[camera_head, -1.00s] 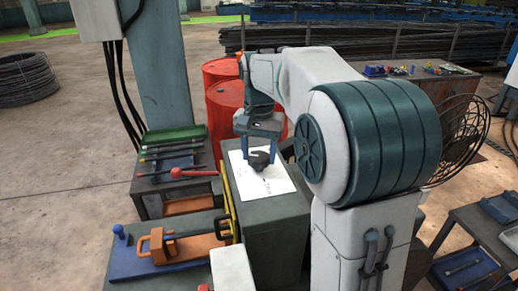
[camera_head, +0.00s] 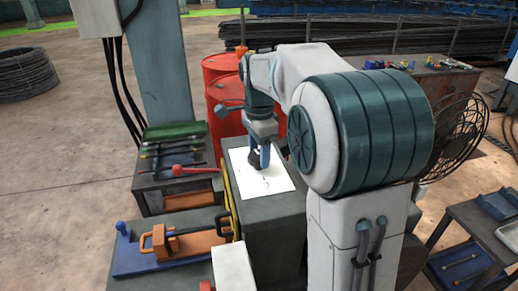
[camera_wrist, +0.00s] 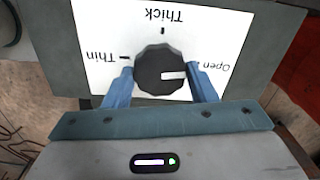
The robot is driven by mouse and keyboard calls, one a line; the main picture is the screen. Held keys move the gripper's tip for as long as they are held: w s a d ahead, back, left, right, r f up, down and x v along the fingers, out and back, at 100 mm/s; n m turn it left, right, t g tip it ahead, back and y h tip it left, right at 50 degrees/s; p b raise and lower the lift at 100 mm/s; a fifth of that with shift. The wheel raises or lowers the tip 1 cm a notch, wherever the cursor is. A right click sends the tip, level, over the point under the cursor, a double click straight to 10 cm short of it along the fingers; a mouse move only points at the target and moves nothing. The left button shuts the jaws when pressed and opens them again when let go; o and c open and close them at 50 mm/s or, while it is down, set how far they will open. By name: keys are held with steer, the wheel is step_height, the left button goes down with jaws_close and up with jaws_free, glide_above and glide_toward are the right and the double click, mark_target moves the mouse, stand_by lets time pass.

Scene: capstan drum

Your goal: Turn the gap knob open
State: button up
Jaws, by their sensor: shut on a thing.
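The gap knob (camera_wrist: 158,66) is a dark, ridged round knob on a white card (camera_wrist: 110,25) marked Thin, Thick and Open; the print looks upside down in the wrist view. The knob's white pointer line lies toward the Open side, at the right. My gripper (camera_wrist: 160,72) has a blue finger on each side of the knob and is shut on it. In the head view my gripper (camera_head: 262,157) comes down over the dark knob (camera_head: 254,159), which it partly hides, on the card (camera_head: 277,181).
The card lies on a grey cabinet (camera_head: 275,215). A red-knobbed lever (camera_head: 190,170) and yellow edging (camera_head: 230,200) are at its left. Red drums (camera_head: 222,100) stand behind. A blue board (camera_head: 132,258) with an orange tool lies at lower left.

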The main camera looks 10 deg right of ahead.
mark_target(259, 155)
steer(key=shift+m, duration=0.9)
steer(key=o, duration=1)
steer(key=shift+c, duration=0.2)
steer(key=shift+r, duration=0.1)
step_height(259, 155, up, 14)
steer(key=shift+f, duration=0.2)
